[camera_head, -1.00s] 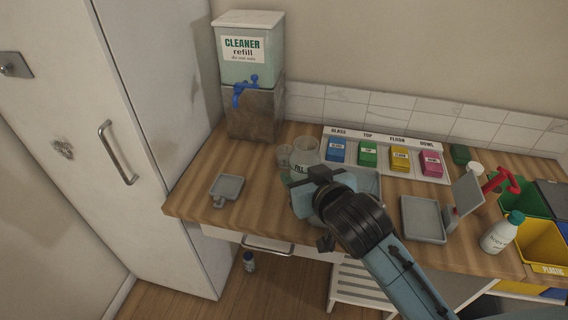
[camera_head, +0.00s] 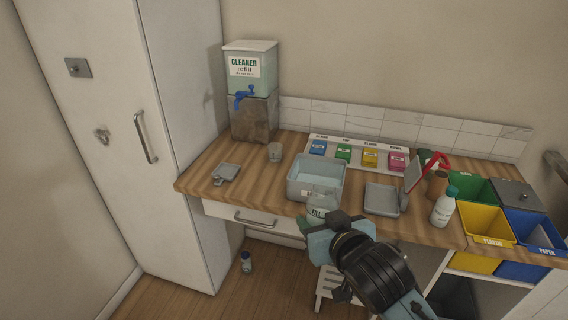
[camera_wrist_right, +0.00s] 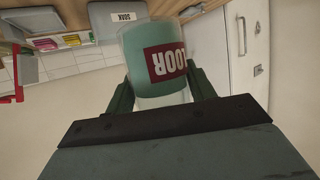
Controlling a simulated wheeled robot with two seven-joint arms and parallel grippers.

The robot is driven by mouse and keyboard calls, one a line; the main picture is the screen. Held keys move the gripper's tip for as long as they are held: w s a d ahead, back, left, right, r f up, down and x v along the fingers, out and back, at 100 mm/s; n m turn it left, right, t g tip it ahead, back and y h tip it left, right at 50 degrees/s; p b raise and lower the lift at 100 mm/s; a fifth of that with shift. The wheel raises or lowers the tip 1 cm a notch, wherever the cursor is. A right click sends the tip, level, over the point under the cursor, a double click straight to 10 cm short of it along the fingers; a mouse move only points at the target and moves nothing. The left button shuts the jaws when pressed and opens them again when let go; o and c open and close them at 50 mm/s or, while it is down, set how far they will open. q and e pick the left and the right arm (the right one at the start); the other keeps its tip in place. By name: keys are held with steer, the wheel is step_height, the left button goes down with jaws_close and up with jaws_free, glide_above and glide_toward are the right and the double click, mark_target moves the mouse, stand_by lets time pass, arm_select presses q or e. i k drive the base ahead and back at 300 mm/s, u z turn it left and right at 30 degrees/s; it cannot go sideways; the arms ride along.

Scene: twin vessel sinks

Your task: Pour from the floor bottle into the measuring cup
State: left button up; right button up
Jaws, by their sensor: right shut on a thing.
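My right gripper (camera_head: 322,226) is shut on a clear vessel (camera_head: 321,203), which it holds in front of the counter's front edge. In the right wrist view the vessel (camera_wrist_right: 153,50) sits between the two fingers (camera_wrist_right: 162,92). It looks greenish, and its red label reads "LOOR" upside down in that picture, so I take it for the floor bottle. A small clear cup (camera_head: 275,152), likely the measuring cup, stands on the counter left of the grey tub, apart from the gripper. Its contents are too small to tell. My left gripper is not in view.
The grey tub (camera_head: 292,188) is just behind the held vessel. A cleaner dispenser (camera_head: 250,90) stands at the back left. The counter near the cup is clear.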

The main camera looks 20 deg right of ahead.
mark_target(275, 149)
steer(key=z, duration=0.05)
steer(key=k, duration=0.3)
steer(key=u, duration=0.85)
steer(key=i, duration=1.55)
steer(key=z, duration=1.2)
steer(key=i, duration=0.4)
steer(key=z, duration=0.3)
